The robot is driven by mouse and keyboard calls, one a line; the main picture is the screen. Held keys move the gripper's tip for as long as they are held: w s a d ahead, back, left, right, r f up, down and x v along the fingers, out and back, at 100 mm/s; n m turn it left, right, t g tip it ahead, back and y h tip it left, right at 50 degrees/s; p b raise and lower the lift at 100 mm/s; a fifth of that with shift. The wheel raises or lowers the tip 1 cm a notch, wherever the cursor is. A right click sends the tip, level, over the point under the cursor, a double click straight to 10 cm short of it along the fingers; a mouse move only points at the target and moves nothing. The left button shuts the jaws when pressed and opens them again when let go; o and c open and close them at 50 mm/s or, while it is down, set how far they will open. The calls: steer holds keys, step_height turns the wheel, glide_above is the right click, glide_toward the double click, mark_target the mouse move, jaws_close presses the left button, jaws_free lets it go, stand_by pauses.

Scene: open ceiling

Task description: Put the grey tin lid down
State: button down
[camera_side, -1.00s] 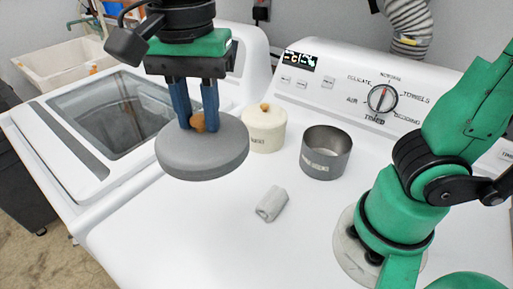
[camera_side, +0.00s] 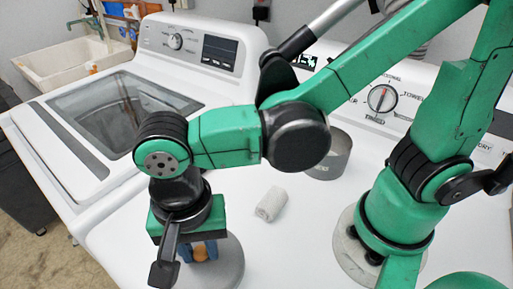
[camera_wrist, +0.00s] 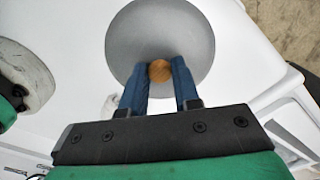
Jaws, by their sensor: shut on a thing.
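The grey tin lid (camera_side: 230,265) is a flat round disc with a wooden knob (camera_wrist: 160,71). In the side view it is low at the front of the white dryer top, partly hidden by my arm. My gripper (camera_wrist: 161,75) is shut on the knob, with one blue finger on each side. The lid fills the upper middle of the wrist view (camera_wrist: 145,28) and looks level. I cannot tell whether it touches the dryer top. The open grey tin (camera_side: 336,160) stands further back, partly hidden behind my arm.
A small whitish roll (camera_side: 271,203) lies on the dryer top (camera_side: 300,235) between the lid and my base. The control panel (camera_side: 405,105) rises at the back. A washer (camera_side: 110,115) stands to the left. The cream jar is hidden by my arm.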

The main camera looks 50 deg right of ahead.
mark_target(207, 270)
steer(key=shift+f, duration=3.5)
steer(key=shift+f, duration=0.15)
steer(key=c, duration=0.6)
jaws_free()
steer(key=shift+c, duration=0.2)
step_height(207, 270, up, 12)
steer(key=shift+r, duration=0.1)
steer(key=w+d+n+t, duration=0.3)
steer(key=d+n, duration=0.1)
steer(key=d, duration=0.6)
steer(key=w+d+n+t, duration=0.3)
steer(key=d+n+t, duration=0.1)
steer(key=d, duration=0.6)
steer(key=shift+w+r+n, duration=0.2)
steer(key=shift+w+n, duration=0.15)
steer(key=shift+n, duration=0.15)
